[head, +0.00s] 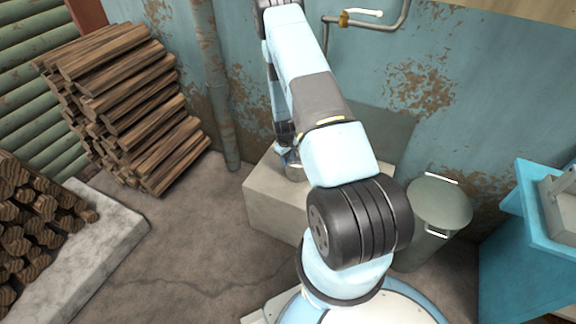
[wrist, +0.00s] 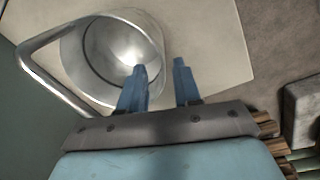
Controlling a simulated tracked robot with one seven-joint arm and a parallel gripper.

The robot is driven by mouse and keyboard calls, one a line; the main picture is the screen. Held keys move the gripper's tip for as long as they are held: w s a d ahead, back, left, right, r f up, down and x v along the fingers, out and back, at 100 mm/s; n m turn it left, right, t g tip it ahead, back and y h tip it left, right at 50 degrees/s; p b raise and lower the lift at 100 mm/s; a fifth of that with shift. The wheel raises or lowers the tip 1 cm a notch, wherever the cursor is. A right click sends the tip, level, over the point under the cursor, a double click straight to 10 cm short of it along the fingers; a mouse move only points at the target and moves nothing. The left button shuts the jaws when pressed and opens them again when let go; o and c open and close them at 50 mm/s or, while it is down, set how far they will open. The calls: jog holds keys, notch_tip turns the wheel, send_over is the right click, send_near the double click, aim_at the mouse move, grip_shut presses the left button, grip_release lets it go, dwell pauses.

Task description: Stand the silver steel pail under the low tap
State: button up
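The silver steel pail (wrist: 97,35) shows from above in the wrist view, its mouth open toward the camera and its handle (wrist: 35,65) out to the left. In the head view only a bit of the pail (head: 294,172) shows behind my arm, on a pale block (head: 268,212). My gripper (wrist: 160,68) is open. Its left finger overlaps the pail's mouth and its right finger is outside, with the rim between them. I cannot tell whether either finger touches. A brass tap (head: 344,18) with a white lever sits on the wall pipe, up and right of the pail in the head view.
A lidded grey-green bin (head: 438,205) stands right of the block. A blue cabinet (head: 525,250) is at far right. Stacked firewood (head: 130,105) and a stone slab (head: 105,235) with logs are at left. A vertical pipe (head: 215,90) runs down the wall. The floor between is clear.

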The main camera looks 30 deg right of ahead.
jog(key=s+a+r+m+t, duration=0.1)
jog(key=a+r, duration=0.2)
jog(key=r, duration=1.1)
jog(key=s+a+r+t, duration=0.1)
jog(key=a+r, duration=0.1)
jog(key=r, duration=1.2)
jog(key=s+a+r+m, duration=0.1)
jog(key=a+r, duration=0.2)
jog(key=r, duration=1.1)
jog(key=s+a+r+t, duration=0.1)
jog(key=s+a+r, duration=0.1)
jog(key=s+r, duration=0.45)
jog(key=s+a+r+t, duration=0.1)
jog(key=s+a+r, duration=0.2)
jog(key=s+r, duration=0.4)
jog(key=s+a+r, duration=0.1)
jog(key=s+r, duration=0.1)
jog(key=s, duration=0.3)
jog(key=s+a+r+t, duration=0.1)
jog(key=s+r, duration=0.2)
jog(key=s, duration=0.3)
jog(key=s+a+r+m+y, duration=0.1)
jog(key=s+r, duration=0.1)
jog(key=s, duration=0.4)
jog(key=shift+r, duration=0.35)
